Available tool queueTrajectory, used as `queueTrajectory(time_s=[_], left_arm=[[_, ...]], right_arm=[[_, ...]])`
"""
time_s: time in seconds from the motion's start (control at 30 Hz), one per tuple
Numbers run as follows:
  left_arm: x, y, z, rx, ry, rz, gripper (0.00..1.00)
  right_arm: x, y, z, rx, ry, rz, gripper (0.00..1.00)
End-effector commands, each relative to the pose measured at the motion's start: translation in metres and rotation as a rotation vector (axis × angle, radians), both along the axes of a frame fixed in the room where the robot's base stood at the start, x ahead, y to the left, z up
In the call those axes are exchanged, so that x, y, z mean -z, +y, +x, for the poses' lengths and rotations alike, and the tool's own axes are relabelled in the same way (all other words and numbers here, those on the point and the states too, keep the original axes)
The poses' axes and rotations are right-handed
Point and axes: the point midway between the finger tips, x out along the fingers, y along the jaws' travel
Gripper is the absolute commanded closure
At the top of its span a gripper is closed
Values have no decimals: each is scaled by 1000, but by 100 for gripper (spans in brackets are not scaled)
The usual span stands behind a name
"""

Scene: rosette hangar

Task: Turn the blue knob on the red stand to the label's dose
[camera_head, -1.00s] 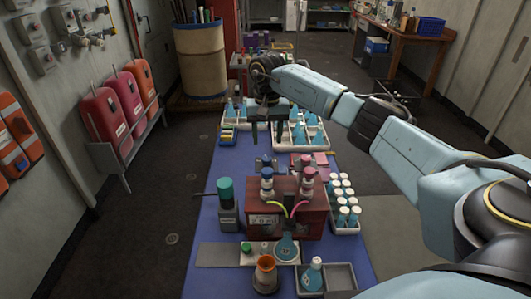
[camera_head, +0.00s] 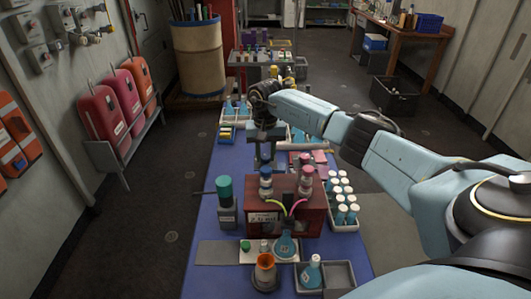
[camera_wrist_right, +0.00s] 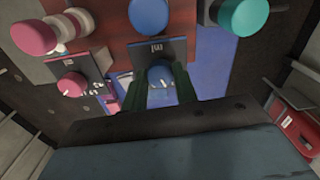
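The red stand (camera_head: 313,222) is on the blue-topped table, with a white label (camera_head: 263,218) whose text is too small to read. Blue-capped (camera_head: 266,171) and pink-capped (camera_head: 306,173) bottles stand on it. In the right wrist view, the blue knob (camera_wrist_right: 160,76) sits on a dark panel (camera_wrist_right: 146,55) with a white mark, beside the red stand (camera_wrist_right: 118,50). My right gripper (camera_head: 265,150) is behind the stand, pointing down. In the wrist view its dark green fingers (camera_wrist_right: 159,84) are apart on either side of the blue knob; contact is unclear. My left gripper is out of view.
A pink knob (camera_wrist_right: 71,84) on a similar panel is beside the blue one. A teal-capped bottle (camera_head: 225,190) stands left of the stand. A rack of white-capped bottles (camera_head: 345,224) is at its right. An orange-topped vessel (camera_head: 265,268) and grey tray (camera_head: 340,275) are in front.

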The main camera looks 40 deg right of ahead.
Motion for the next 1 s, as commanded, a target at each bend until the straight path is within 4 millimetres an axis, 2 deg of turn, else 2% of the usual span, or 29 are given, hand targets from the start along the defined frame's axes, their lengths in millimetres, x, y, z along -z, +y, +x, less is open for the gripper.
queueTrajectory(time_s=[0.03,0.13,0.37,0.57,1.0], left_arm=[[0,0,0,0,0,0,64],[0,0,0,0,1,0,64],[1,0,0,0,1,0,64],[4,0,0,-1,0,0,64],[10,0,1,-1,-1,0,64]], right_arm=[[0,0,0,0,0,0,82],[0,0,0,0,0,0,94],[-1,0,0,19,-1,0,94],[-1,-1,0,101,-2,-1,94],[-1,-1,0,480,-3,-1,94]])
